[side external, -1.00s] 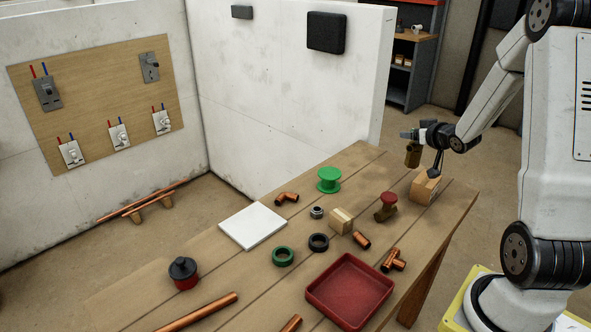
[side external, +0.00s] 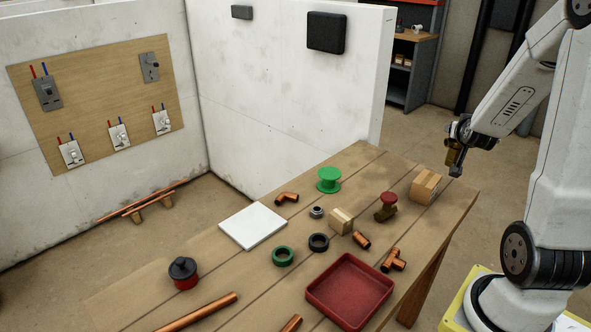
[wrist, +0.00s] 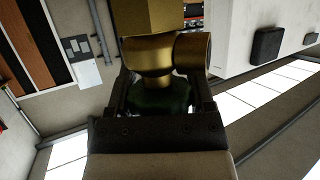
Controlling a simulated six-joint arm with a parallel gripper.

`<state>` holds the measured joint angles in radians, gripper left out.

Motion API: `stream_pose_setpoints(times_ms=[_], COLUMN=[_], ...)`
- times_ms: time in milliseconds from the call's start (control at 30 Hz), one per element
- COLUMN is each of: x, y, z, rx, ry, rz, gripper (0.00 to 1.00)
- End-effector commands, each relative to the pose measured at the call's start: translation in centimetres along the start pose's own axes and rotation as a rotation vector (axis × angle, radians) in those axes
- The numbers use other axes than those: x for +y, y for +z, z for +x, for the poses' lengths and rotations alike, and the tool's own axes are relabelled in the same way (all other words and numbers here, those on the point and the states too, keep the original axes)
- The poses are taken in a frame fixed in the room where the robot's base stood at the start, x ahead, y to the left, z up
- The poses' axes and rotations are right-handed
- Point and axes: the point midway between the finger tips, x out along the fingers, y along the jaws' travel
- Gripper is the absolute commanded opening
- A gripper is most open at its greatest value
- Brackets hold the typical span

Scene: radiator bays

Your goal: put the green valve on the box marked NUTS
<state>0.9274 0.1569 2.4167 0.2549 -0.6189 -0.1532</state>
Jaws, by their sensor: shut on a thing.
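The green valve has a brass body (wrist: 165,55) and a dark green handle (wrist: 165,100) in the wrist view. My gripper (wrist: 160,105) is shut on the handle. In the side view the brass valve (side external: 453,156) hangs in the air at my gripper (side external: 460,138), above and right of a cardboard box (side external: 425,187) on the table's far right corner. The valve and the box are apart. A smaller cardboard box (side external: 341,221) sits mid-table. I cannot read the marking on either box.
A red-handled valve (side external: 387,206) stands left of the corner box. A green spool (side external: 328,180), copper fittings (side external: 393,260), rings (side external: 283,256), a red tray (side external: 349,290) and a white plate (side external: 253,226) lie on the table. White walls (side external: 290,90) stand behind.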

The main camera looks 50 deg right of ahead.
Motion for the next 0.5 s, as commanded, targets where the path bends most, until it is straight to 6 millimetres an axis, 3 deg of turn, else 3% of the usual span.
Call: stream_pose_setpoints(times_ms=[500], x=[1.6], y=[0.2], z=[-1.3], rx=[0.005], ry=[0.087], rz=[0.035], gripper=[0.0])
